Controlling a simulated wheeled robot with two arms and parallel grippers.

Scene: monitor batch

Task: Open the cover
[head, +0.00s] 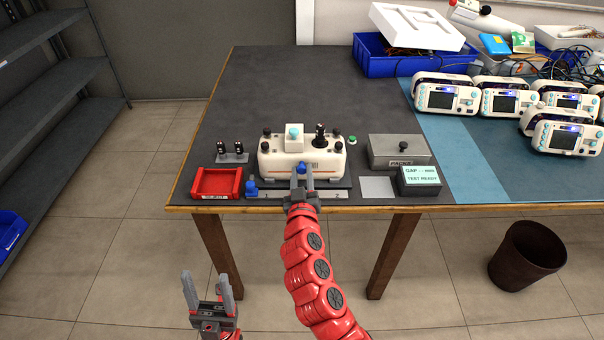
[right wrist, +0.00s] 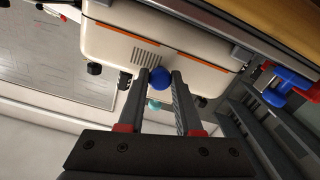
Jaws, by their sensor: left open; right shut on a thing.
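A white device (head: 318,154) with black knobs and a teal button stands near the table's front edge. My right gripper (head: 300,172) is at its front side, shut on a blue knob (right wrist: 160,78), which shows between the fingertips in the right wrist view. The device body (right wrist: 165,45) also shows there, with an orange stripe and a vent. I cannot tell which part is the cover. My left gripper (head: 205,290) is open and empty, low in front of the table.
A red tray (head: 216,184), a blue clamp-like part (head: 252,187) and a small stand (head: 232,154) are left of the device. Several monitors (head: 447,96) stand at right. The table's back left (head: 285,85) is clear.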

